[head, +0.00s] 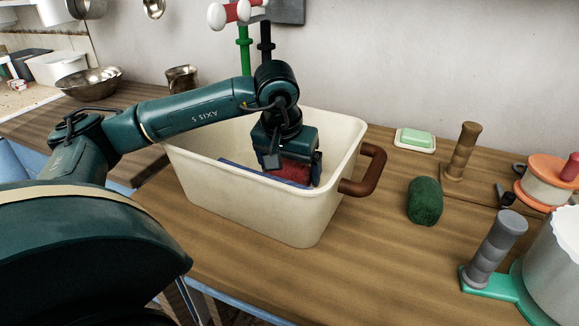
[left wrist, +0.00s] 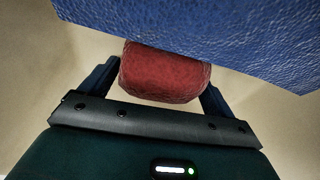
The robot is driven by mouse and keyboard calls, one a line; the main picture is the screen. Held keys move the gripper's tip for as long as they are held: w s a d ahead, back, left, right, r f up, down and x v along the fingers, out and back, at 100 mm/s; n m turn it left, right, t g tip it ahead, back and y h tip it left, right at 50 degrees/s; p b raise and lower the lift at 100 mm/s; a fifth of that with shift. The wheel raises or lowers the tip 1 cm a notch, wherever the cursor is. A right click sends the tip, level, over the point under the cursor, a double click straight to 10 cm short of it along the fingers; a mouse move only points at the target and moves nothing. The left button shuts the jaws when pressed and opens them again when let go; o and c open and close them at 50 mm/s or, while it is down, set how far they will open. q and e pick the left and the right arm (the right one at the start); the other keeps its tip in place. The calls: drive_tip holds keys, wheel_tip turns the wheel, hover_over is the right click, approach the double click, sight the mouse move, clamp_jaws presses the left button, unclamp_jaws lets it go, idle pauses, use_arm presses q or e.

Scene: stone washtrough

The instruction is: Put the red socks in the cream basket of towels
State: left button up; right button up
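The cream basket (head: 250,205) stands on the wooden counter with a brown handle on its right side. My left gripper (head: 293,168) is inside it, pointing down, low between its walls. The red socks (head: 291,172), a rounded bundle, are between its two fingers. In the left wrist view the red socks (left wrist: 163,75) fill the space between the fingers, which appear to press on both sides. A blue towel (head: 250,175) lies in the basket against the socks. In the left wrist view the blue towel (left wrist: 215,35) hides their far end. My right gripper is not in view.
Right of the basket are a dark green roll (head: 425,201), a green soap on a white dish (head: 415,140), a brown upright grip (head: 461,152) and a grey-handled green stand (head: 492,262). Metal bowls stand at the back left. Counter in front of the basket is clear.

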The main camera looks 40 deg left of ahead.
sight(283, 175)
use_arm(q)
drive_tip(key=shift+o, duration=0.9)
drive_tip(key=shift+r, duration=0.3)
drive_tip(key=p+v, duration=0.2)
drive_tip(key=v, duration=0.9)
drive_tip(key=shift+r+p, duration=0.3)
drive_tip(key=shift+r, duration=0.05)
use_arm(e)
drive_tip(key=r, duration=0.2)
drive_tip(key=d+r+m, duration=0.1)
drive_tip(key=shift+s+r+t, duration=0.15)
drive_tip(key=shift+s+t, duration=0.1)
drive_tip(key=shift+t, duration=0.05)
use_arm(q)
drive_tip(key=shift+s, duration=0.1)
